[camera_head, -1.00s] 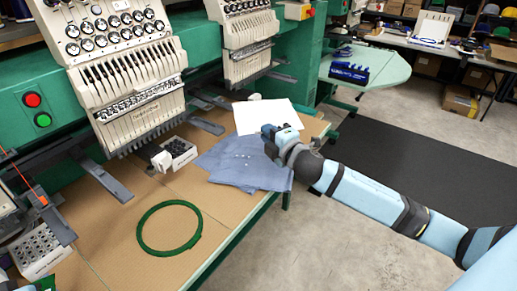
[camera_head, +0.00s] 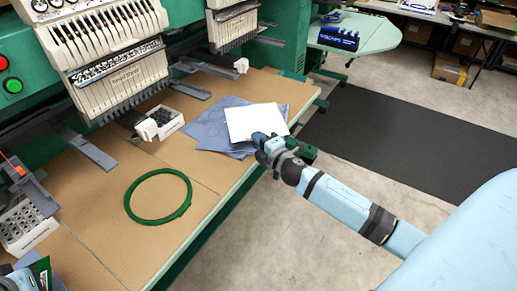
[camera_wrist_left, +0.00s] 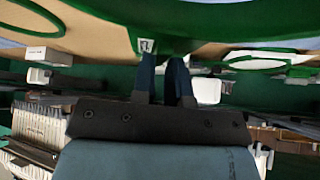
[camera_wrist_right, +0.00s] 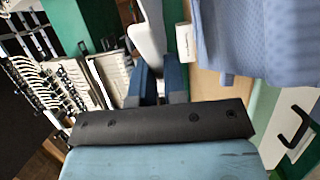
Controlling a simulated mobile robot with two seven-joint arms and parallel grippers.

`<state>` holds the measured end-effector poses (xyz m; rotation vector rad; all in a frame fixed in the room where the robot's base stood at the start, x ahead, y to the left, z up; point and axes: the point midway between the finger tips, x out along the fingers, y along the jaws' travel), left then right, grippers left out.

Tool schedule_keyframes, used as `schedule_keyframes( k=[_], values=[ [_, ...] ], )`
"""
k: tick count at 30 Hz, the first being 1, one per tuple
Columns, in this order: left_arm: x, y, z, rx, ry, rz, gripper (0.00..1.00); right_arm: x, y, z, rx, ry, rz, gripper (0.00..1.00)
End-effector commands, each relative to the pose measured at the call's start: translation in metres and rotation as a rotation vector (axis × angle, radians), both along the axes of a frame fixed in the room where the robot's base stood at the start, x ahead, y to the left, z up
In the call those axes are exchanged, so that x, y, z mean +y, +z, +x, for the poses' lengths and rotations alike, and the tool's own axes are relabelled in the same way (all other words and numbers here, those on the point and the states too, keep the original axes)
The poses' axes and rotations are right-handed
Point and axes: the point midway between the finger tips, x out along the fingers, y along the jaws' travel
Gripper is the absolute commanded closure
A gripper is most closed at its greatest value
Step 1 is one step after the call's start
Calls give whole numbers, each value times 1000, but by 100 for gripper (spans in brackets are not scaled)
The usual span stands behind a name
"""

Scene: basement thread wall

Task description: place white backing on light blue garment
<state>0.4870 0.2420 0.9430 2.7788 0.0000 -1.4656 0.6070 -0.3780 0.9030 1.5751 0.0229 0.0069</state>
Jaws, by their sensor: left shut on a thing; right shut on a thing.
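The white backing (camera_head: 254,121) is a flat pale sheet over the folded light blue garment (camera_head: 211,131) on the table. Garment shows at its left and behind it. My right gripper (camera_head: 265,138) is shut on the backing's near edge; the sheet's edge runs between its fingers in the right wrist view (camera_wrist_right: 150,35). I cannot tell whether the sheet lies fully flat on the garment. The garment hangs at upper right in that view (camera_wrist_right: 245,40). My left gripper (camera_wrist_left: 165,65) is shut on a green hoop (camera_wrist_left: 190,22), mostly cut off at the head view's lower left.
A green ring (camera_head: 129,192) lies flat on the tan table (camera_head: 95,215). Embroidery heads (camera_head: 115,60) overhang the table's back.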

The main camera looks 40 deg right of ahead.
Motion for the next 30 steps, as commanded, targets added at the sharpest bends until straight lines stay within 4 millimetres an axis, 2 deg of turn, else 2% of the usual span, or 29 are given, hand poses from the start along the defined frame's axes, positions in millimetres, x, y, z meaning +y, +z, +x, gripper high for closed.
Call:
schedule_keyframes(
  k=[1,5,13,28,29,30],
  values=[
    [0,-6,0,0,0,0,100,0,-13,0,2,-2,3,100],
    [0,-11,0,0,0,0,100,0,-30,0,2,-2,3,100],
    [0,-11,0,0,0,0,100,0,-30,0,1,0,0,100],
    [0,-20,0,0,0,0,100,0,-42,0,1,0,1,100],
    [0,-20,0,0,0,0,100,0,-42,0,1,0,1,83],
    [0,-20,0,0,0,0,100,0,-42,0,1,0,1,77]
  ],
)
